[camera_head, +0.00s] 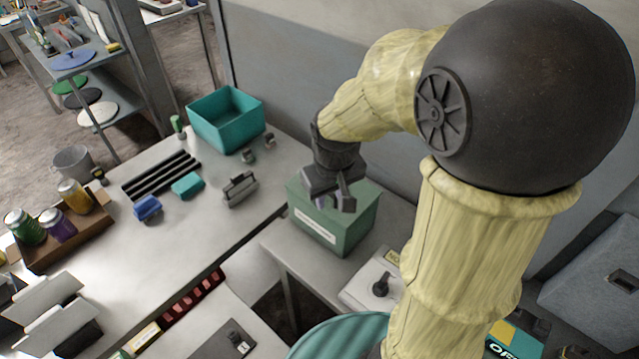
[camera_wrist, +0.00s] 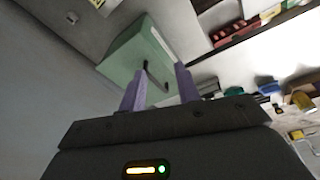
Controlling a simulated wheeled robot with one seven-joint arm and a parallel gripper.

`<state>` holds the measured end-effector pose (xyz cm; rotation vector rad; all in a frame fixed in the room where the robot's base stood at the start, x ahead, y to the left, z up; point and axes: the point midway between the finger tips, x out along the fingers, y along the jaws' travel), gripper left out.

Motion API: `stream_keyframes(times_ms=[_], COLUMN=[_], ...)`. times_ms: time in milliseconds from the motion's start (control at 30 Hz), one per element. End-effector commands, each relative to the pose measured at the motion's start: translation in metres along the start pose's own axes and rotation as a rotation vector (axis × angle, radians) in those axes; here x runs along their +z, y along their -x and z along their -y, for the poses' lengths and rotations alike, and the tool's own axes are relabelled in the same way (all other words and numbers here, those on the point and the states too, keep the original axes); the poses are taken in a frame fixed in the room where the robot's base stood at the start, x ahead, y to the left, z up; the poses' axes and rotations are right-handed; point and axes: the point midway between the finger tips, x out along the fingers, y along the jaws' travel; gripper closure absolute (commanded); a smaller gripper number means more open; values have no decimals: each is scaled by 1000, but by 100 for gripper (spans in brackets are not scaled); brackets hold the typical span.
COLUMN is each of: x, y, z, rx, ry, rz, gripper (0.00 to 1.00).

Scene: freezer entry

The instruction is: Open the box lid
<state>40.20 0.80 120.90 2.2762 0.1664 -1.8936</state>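The box is green with a white label on its front (camera_head: 335,232). It stands at the end of a grey bench in the head view. My gripper (camera_head: 335,203) is over the top of the box, and my arm's end hides much of the lid. In the wrist view the green box (camera_wrist: 122,60) is ahead of the purple fingers. My gripper (camera_wrist: 160,85) is open there, its two fingers apart. A thin dark piece, perhaps a handle, shows between the fingertips against the box. I cannot tell whether the fingers touch it. The lid looks closed.
A teal open bin (camera_head: 226,122) stands on the bench behind, left of the box. Black bars, a blue item (camera_head: 147,208) and a dark grey clip-like item (camera_head: 240,190) lie on the bench. A wall is close behind the box. A lever switch (camera_head: 381,286) sits in front.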

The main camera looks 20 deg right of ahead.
Motion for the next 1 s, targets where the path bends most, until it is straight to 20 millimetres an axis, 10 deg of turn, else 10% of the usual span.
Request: stream_keyframes(times_ms=[400, 1000], x=[-103, -108], y=[60, 61], z=[-5, -3], rx=[89, 96], ry=[362, 398], rz=[111, 127], gripper=[67, 67])
